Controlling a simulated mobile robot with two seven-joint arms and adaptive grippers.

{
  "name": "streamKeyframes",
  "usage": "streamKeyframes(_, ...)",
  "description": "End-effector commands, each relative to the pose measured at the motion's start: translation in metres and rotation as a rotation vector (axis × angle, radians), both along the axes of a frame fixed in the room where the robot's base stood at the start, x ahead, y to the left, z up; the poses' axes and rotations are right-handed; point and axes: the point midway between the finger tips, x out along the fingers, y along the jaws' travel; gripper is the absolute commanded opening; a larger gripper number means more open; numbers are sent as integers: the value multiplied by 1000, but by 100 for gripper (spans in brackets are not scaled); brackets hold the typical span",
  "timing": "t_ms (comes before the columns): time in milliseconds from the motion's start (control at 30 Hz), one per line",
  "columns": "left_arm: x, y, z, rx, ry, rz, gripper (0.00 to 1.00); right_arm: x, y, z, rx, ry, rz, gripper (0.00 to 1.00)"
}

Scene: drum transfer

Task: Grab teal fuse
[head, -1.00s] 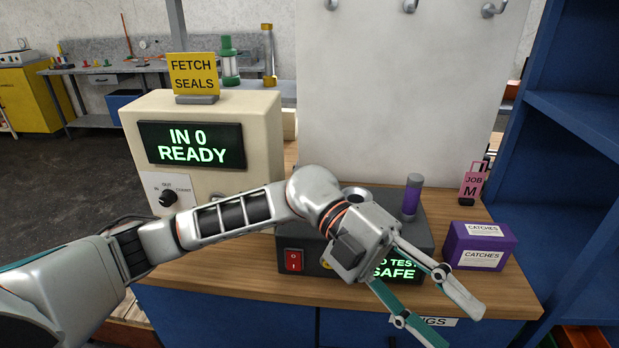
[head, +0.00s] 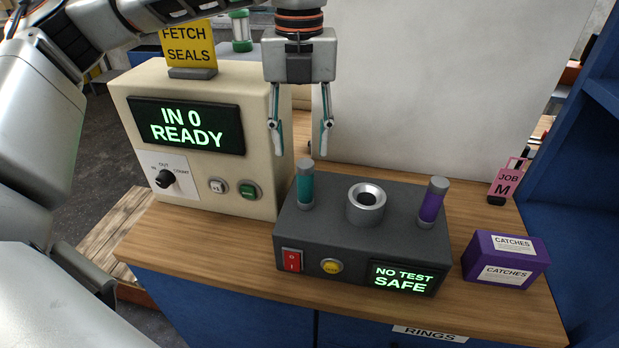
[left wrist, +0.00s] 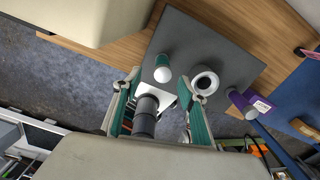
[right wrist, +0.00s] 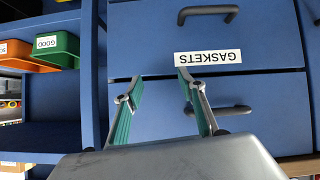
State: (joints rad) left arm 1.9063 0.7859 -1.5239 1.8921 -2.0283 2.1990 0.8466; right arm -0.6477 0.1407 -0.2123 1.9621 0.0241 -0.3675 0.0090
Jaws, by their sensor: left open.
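The teal fuse (head: 305,187), with grey end caps, stands upright at the left of the grey tester box (head: 330,238). It also shows in the left wrist view (left wrist: 162,70), between the fingertips in the picture. My left gripper (head: 300,145) points down, open and empty, with its tips slightly above the fuse's top cap in the head view. The two look apart, though their depth is hard to judge. My right gripper (right wrist: 159,80) is open and empty in front of blue drawers, seen only in the right wrist view.
A purple fuse (head: 432,202) stands at the tester's right, with an empty round socket (head: 366,202) between the fuses. A cream cabinet (head: 205,130) rises close on the left. A purple box (head: 506,260) lies right, and a pale panel (head: 440,90) stands behind.

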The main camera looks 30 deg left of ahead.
Motion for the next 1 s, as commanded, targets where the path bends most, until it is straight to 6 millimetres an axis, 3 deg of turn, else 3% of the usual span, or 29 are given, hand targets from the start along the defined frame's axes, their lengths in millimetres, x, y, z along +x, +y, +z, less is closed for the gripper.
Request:
streamKeyframes(533, 1, -7, -65, -1, 4, -2, 42, -2, 0, 8, 1, 4, -1, 40)
streamKeyframes(867, 1, -7, -73, -1, 0, -3, 42, -3, -2, 4, -3, 12, -5, 40)
streamKeyframes(1000, 1, -7, -73, -1, 0, -3, 8, -3, -2, 4, -4, 12, -5, 40)
